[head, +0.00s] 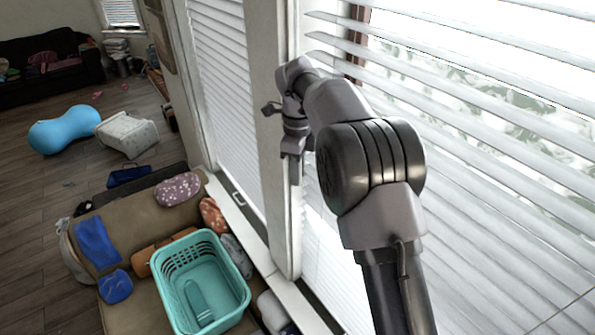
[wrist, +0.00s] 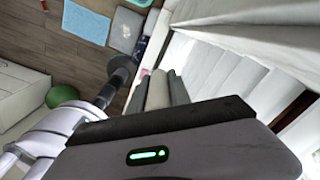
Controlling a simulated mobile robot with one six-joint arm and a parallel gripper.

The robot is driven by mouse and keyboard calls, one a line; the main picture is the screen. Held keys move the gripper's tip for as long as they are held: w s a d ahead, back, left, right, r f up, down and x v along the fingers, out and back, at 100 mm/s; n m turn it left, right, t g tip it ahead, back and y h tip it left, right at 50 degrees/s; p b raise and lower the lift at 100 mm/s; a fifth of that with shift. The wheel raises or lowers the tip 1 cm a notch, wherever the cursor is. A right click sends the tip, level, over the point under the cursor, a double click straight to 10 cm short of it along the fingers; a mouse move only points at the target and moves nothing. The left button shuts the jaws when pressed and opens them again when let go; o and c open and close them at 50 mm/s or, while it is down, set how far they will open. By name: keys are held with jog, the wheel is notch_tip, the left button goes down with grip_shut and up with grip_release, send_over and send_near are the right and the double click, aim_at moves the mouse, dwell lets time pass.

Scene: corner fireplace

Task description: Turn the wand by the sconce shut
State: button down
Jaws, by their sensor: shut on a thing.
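My gripper (head: 294,170) is at the window post, at the left edge of the large right-hand blind (head: 470,150). In the wrist view its two grey fingers (wrist: 159,88) are closed around a pale, narrow piece, which I take to be the wand (wrist: 158,92). Most of the wand is hidden by the fingers and my arm. The slats of the right-hand blind are tilted open, with bright daylight and foliage between them. I cannot make out the sconce for certain.
A tan bench (head: 130,222) with a teal basket (head: 207,245), cushions and cloths stands below the window. A narrower blind (head: 222,85) hangs left of the white post (head: 270,140). A blue peanut ball (head: 62,130) and a white bin lie on the wooden floor.

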jog(key=n+p, duration=0.2)
jog(key=n, duration=0.1)
jog(key=shift+n, duration=0.4)
jog(key=n+p, duration=0.1)
jog(key=n, duration=0.3)
jog(key=shift+n+p, duration=0.3)
jog(key=shift+p, duration=0.1)
jog(key=n+p, duration=0.1)
jog(key=n, duration=0.3)
jog(key=shift+w, duration=0.1)
jog(key=shift+n+p, duration=0.6)
jog(key=shift+n, duration=1.1)
jog(key=c, duration=1.2)
grip_release()
